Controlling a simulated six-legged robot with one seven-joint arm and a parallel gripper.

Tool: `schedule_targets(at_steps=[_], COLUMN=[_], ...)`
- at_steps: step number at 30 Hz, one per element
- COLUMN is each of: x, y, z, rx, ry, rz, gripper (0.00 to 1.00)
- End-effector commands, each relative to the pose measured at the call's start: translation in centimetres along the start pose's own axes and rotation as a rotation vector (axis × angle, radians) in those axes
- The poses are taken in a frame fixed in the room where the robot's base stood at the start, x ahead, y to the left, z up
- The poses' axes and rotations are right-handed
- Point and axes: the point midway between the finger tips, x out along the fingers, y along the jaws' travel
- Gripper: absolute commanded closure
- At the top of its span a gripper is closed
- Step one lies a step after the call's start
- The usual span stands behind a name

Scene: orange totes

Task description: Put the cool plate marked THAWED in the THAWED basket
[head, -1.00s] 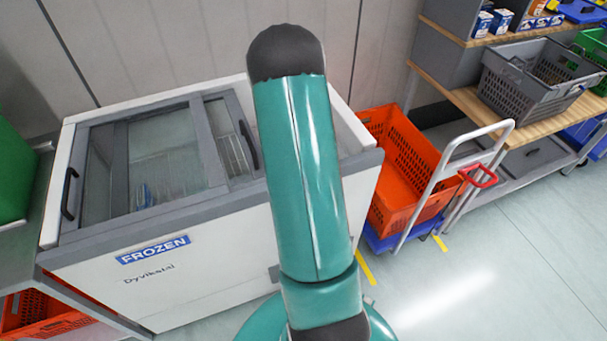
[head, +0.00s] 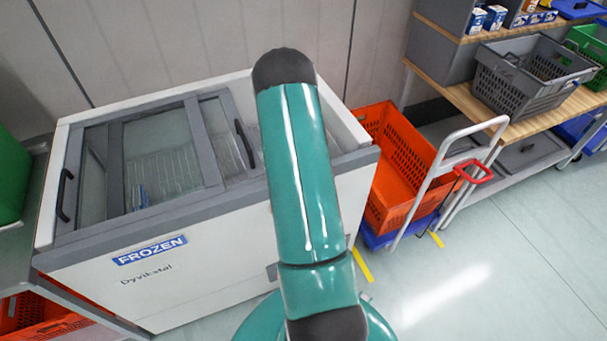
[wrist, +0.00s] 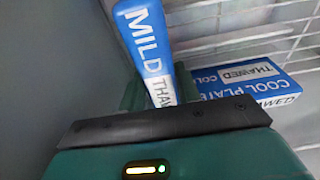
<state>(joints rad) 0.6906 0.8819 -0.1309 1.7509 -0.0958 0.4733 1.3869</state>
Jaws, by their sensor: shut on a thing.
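In the wrist view a blue and white pack marked MILD and THAW, the rest of the word cut off, (wrist: 145,42) stands up out of my gripper (wrist: 157,96). A blue and white box marked COOL PLATE and THAWED (wrist: 245,82) lies apart to the right, by white wire bars. In the head view my gripper is hidden behind my teal arm. No basket with a readable THAWED label is in view.
A white chest freezer marked FROZEN (head: 200,270) stands at left with sliding glass lids. An orange tote (head: 410,165) sits on a blue trolley to its right. A grey basket (head: 530,85) is on a wooden shelf. Another orange tote (head: 40,318) is at lower left. Floor at right is clear.

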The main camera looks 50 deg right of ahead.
Motion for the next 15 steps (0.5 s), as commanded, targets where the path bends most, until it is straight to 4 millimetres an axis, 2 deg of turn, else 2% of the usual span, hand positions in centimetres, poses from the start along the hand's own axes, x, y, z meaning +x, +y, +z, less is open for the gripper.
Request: schedule_targets(at_steps=[2,3,6,15], x=[0.17,0.26,0.22,0.12], y=[-0.04,0.00,-0.01,0.00], z=[0.02,0.05,0.04,0.02], rx=[0.000,0.000,0.000,0.000], ry=[0.001,0.000,0.000,0.000], rz=[-0.001,0.000,0.000,0.000], gripper=[1.00,0.66,0.46,0.46])
